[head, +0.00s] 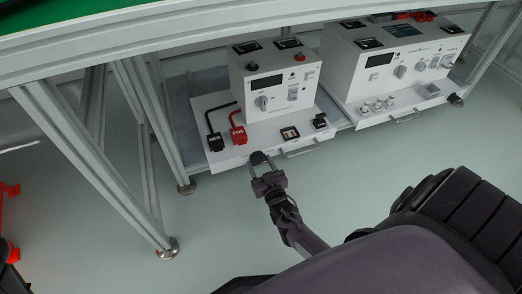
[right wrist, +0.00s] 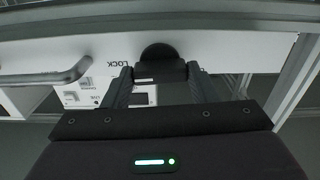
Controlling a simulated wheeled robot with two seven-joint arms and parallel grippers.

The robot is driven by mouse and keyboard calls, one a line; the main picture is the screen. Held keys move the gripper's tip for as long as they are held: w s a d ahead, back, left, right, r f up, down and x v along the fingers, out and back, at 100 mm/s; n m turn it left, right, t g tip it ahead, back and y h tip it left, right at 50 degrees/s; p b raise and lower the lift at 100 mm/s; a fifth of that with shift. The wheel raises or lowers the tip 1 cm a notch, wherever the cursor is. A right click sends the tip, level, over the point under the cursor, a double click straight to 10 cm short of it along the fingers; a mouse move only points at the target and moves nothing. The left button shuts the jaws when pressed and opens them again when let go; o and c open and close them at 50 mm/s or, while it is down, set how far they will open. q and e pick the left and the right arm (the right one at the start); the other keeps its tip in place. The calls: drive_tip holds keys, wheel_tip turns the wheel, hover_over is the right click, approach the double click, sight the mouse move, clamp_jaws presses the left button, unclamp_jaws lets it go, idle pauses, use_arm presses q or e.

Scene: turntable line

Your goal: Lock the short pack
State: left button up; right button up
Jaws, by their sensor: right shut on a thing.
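The short pack (head: 276,88) is the smaller white unit at the left, with a dial, buttons and a display, standing on a white drawer-like base (head: 212,104) under the table. A black lock knob (right wrist: 158,51) sits on the base's front face beside the printed word LOCK in the right wrist view. My right gripper (head: 263,165) is at that front edge, shut on the knob, with one finger on each side of it in the right wrist view (right wrist: 160,73). The fingers partly hide the knob, and its turn position is hard to tell. My left gripper is not in view.
A longer white pack (head: 400,62) stands to the right on its own base. A metal handle (right wrist: 50,76) is left of the knob in the right wrist view. Black NEG (head: 215,142) and red POS (head: 238,135) plugs sit on the short pack's base. Table legs (head: 100,160) stand left.

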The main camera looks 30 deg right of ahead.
drive_tip(key=shift+m, duration=0.4)
drive_tip(key=o, duration=1)
